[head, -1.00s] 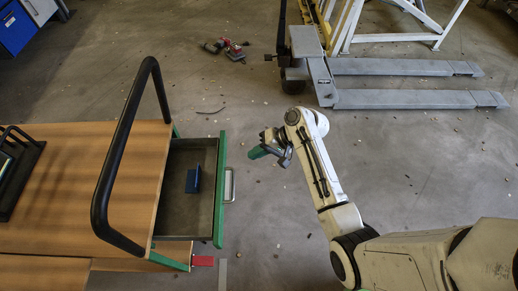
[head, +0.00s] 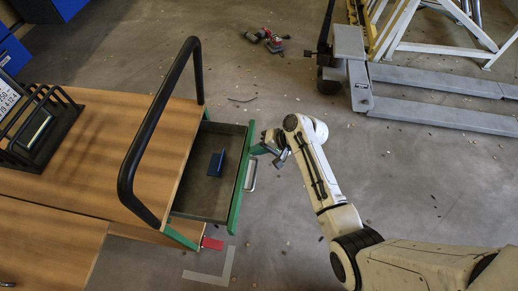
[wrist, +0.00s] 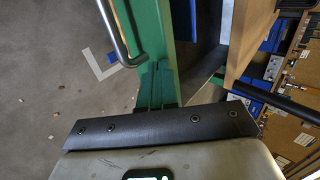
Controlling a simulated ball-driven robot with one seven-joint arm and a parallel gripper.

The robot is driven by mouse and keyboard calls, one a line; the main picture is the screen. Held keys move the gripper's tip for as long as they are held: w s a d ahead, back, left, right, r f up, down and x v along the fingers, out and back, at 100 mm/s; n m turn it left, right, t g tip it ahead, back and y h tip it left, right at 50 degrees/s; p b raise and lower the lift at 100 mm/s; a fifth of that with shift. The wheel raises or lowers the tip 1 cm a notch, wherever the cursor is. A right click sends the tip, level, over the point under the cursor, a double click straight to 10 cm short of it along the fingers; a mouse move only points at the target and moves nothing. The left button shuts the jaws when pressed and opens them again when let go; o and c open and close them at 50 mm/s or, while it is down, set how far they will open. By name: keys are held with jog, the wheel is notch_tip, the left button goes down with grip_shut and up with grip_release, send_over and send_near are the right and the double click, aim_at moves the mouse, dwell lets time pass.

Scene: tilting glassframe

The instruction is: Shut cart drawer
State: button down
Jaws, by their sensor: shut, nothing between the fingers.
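The cart (head: 150,130) has a wooden top and a black push handle. Its drawer (head: 205,198) is pulled out, with a grey inside, a green front (head: 239,190) and a metal handle (head: 251,176). A blue item (head: 216,163) lies in the drawer. My gripper (head: 262,149) is shut and empty, at the outer side of the drawer front near its far end. In the wrist view the gripper's green fingers (wrist: 157,85) overlap the green front (wrist: 150,20), beside the handle (wrist: 115,30). I cannot tell whether they touch it.
A pallet truck (head: 360,80) stands at the back right. A red and black tool (head: 266,40) lies on the floor behind. A black rack (head: 40,125) sits on the cart's left side.

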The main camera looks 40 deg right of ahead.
jog(key=w+a+b, duration=0.3)
jog(key=w+a, duration=0.8)
jog(key=shift+w+a, duration=0.4)
